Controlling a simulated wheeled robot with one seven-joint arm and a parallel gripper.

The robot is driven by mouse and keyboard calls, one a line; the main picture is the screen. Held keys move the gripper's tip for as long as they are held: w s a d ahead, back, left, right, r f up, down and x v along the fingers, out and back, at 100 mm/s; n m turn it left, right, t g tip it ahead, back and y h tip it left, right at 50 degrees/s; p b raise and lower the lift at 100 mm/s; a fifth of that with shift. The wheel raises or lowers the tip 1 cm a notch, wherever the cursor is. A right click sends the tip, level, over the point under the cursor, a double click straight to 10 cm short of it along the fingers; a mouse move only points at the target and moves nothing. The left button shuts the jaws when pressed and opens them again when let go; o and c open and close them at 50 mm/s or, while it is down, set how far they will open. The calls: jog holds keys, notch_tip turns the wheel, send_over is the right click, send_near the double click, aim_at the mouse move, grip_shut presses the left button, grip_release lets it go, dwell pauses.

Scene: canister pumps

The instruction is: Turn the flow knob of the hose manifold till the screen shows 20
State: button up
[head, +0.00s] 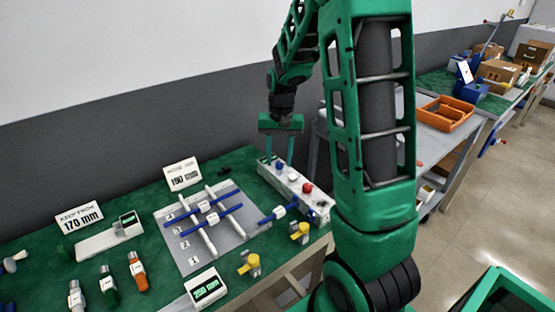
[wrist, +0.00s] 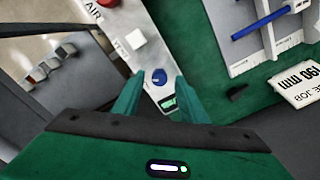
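The hose manifold is a long pale box (head: 318,207) on the green table, also in the wrist view (wrist: 146,50). A blue knob (head: 279,166) sits at its far end, beside a small dark screen with green marks (wrist: 168,103) too small to read. My gripper (head: 279,160) points down over that end with its fingers apart. In the wrist view the blue knob (wrist: 159,77) lies between the fingertips, with nothing visibly gripped; I cannot tell whether they touch it. A white square button (wrist: 135,38) and a red knob (wrist: 108,2) are further along the box.
A grey board (head: 190,256) with blue and white rods lies left of the manifold. A 190 mm sign (head: 182,174) stands behind it. Yellow fittings (head: 299,232) stand near the front edge. A grey cart with an orange tray (head: 446,112) is to the right.

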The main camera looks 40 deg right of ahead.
aim_at(280, 162)
notch_tip(280, 162, up, 10)
dwell(0.5)
jog(key=shift+r, duration=0.1)
jog(key=s+a+f+n, duration=0.1)
jog(key=s+a, duration=0.1)
jog(key=s, duration=2.6)
jog(key=shift+s+a, duration=0.35)
jog(key=shift+a, duration=0.05)
jog(key=shift+w+f, duration=0.25)
jog(key=shift+w, duration=0.4)
